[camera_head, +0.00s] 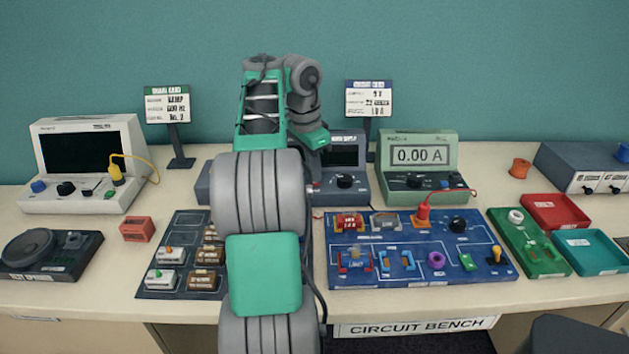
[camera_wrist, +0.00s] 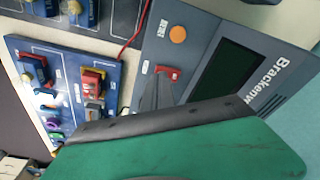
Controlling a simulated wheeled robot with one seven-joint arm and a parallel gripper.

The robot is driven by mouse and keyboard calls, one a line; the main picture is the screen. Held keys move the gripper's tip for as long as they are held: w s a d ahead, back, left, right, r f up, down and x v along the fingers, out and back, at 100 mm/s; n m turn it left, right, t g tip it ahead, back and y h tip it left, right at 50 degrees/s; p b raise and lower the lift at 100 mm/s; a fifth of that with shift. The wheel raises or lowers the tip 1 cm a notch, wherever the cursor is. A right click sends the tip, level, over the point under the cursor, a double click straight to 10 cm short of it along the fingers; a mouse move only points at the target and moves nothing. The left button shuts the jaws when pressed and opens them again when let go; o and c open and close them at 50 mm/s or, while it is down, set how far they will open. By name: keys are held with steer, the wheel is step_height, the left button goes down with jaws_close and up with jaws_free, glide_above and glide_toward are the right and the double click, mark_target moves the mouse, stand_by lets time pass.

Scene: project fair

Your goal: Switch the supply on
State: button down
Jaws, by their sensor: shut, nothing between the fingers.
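The power supply (camera_head: 357,187) is a dark grey unit with a black screen, behind my arm at the middle of the bench. It shows in the wrist view (camera_wrist: 200,50) with a blank dark screen (camera_wrist: 228,60), an orange round part (camera_wrist: 178,35) and a small red switch (camera_wrist: 173,72). My gripper (camera_wrist: 161,76) is shut and empty, its dark fingertips at the red switch. I cannot tell whether they touch it, or which way the switch is set. In the head view my arm hides the gripper and much of the supply. The green meter (camera_head: 420,155) beside the supply reads 0.00 A.
A blue circuit board (camera_head: 400,275) with several parts lies in front of the supply. A red plug and lead (camera_head: 423,205) stand at its back edge. A dark tray of parts (camera_head: 150,285) lies left of my arm. Sign stands (camera_head: 370,98) rise behind the supply.

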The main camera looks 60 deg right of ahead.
steer(key=shift+f+b, duration=0.3)
steer(key=shift+f, duration=0.05)
step_height(320, 180, up, 7)
steer(key=p, duration=0.7)
